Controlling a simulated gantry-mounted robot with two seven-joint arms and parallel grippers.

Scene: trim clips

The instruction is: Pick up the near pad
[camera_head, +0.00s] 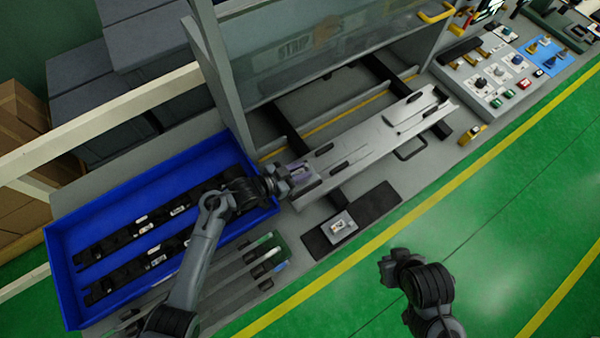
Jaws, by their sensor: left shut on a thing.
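My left gripper (288,178) is at the left end of the long grey trim panel (365,140). It is shut on a small pale purple piece (300,172), which looks like a pad. The gripper partly hides this piece, and I cannot tell whether it touches the panel. Several dark clips lie along the panel. My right gripper (386,268) is over the green floor, away from the bench, and its fingers are too unclear to read.
A blue tray (62,262) with rows of dark clips stands at the left. A dark mat (378,203) with a small grey block (338,227) lies in front of the panel. A control panel (490,75) is at upper right. The green floor (480,215) is clear.

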